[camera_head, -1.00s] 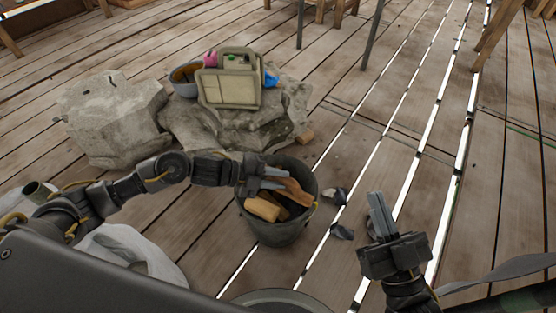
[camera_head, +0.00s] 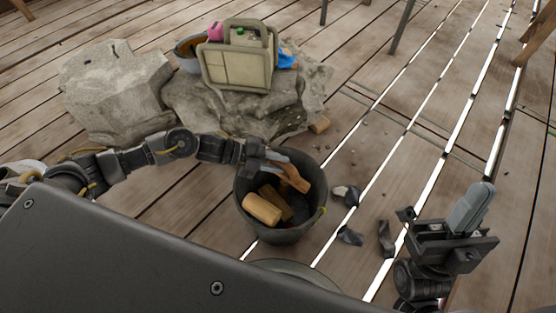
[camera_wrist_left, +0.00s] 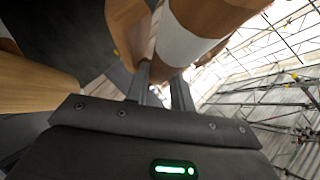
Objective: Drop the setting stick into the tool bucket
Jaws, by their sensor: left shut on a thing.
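The setting stick (camera_head: 292,178), a brown wooden piece, is between the fingers of my left gripper (camera_head: 278,164) in the head view. My left gripper is shut on it, over the opening of the dark tool bucket (camera_head: 282,236). The stick is tilted, its lower end over the bucket's mouth. In the left wrist view, a brown piece with a white band (camera_wrist_left: 190,42) shows at the fingertips (camera_wrist_left: 163,88), close to the camera.
A tan wooden cylinder (camera_head: 262,209) and other wooden pieces lie in the bucket. Dark scraps (camera_head: 349,235) lie on the planks to its right. Gaps run between the planks.

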